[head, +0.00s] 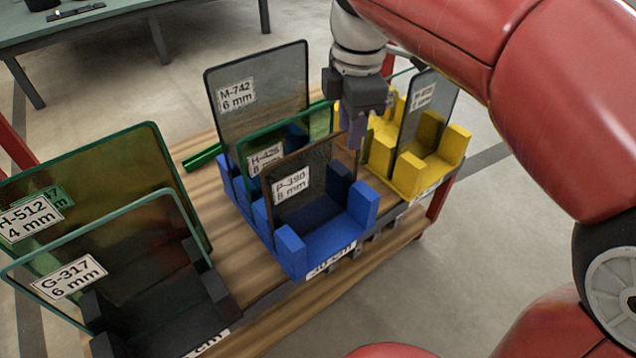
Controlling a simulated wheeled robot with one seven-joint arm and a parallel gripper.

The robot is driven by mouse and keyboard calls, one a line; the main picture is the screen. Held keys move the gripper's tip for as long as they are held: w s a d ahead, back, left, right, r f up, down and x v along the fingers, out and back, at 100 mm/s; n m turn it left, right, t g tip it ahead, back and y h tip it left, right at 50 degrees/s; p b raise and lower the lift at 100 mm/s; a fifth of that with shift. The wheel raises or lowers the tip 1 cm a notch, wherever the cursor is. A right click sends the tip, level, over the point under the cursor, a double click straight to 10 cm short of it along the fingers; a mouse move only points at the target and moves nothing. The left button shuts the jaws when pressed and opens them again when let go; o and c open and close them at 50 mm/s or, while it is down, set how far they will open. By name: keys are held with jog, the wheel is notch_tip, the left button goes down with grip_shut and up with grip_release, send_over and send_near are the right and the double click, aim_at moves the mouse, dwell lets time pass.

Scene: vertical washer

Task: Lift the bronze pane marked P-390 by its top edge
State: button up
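The bronze pane marked P-390 (322,183) stands upright in the front of the blue rack (338,243). It is dark and see-through, with a brown edge and a white label reading P-390, 8 mm. My gripper (354,133) points down at the top right corner of this pane. Its fingers overlap the corner in the picture, so I cannot tell whether they touch the pane or hang behind or above it. The gap between the fingers is not clear, and no hold on the pane is visible.
Behind it in the blue rack stand green-edged pane H-425 (262,160) and tall grey pane M-742 (260,90). Panes H-512 (120,160) and G-317 (130,260) fill a dark rack at left. A yellow rack (408,180) with a grey pane (425,110) stands at right.

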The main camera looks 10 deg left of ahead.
aim_at(316, 142)
jog(key=a+n, duration=0.4)
jog(key=a, duration=0.1)
jog(key=shift+w+a+f+g, duration=0.1)
jog(key=shift+w+a+g, duration=0.1)
jog(key=shift+w+g, duration=0.2)
jog(key=shift+n, duration=0.3)
notch_tip(316, 142, down, 8)
jog(key=shift+s+a+r+b, duration=0.15)
jog(key=shift+r+b, duration=0.1)
jog(key=shift+b, duration=0.15)
grip_shut()
jog(key=shift+r, duration=0.15)
